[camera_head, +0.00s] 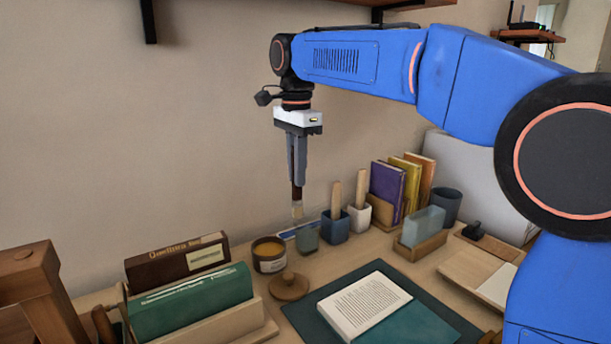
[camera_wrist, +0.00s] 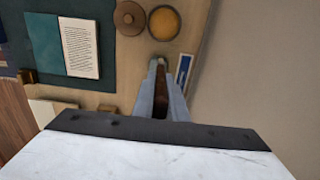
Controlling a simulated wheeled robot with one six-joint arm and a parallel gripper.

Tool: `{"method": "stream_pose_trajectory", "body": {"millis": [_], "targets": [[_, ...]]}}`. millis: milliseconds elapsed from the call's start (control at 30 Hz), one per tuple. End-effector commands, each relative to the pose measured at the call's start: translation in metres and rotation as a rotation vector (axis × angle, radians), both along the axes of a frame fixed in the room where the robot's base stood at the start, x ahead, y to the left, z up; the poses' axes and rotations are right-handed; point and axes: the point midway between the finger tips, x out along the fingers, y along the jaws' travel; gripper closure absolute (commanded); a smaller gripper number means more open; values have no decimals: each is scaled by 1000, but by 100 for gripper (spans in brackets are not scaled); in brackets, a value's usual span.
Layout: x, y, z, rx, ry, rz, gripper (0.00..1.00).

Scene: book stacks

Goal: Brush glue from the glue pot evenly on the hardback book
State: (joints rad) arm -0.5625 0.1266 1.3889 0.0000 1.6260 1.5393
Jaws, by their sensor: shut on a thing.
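The brush hangs upright above the back of the table. In the wrist view the dark handle (camera_wrist: 160,77) shows between the fingers, and the brush's tip is hidden. The glue pot (camera_head: 269,254), a dark round jar with amber contents, stands open, lower and to the left of the brush. It also shows in the wrist view (camera_wrist: 164,22). The hardback book (camera_head: 408,329) lies open on a dark green mat (camera_head: 297,312), its printed page up and its teal cover to the right.
A round wooden lid (camera_head: 288,287) lies beside the pot. Blue (camera_head: 335,227) and white (camera_head: 359,217) holders with wooden sticks and a glass-like cup (camera_head: 307,238) stand behind. Racked books (camera_head: 190,301) are at left. Upright books (camera_head: 388,191) and a wooden tray (camera_head: 470,268) are at right.

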Motion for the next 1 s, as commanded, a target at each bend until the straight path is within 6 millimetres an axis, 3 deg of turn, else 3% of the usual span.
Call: {"method": "stream_pose_trajectory", "body": {"millis": [200, 400, 567, 1000], "targets": [[-30, 45, 1, 0, 0, 6, 100], [-47, 67, 1, 0, 0, 2, 100], [-49, 70, -4, -1, 1, 1, 100], [-49, 69, -42, -1, 1, 0, 100]]}}
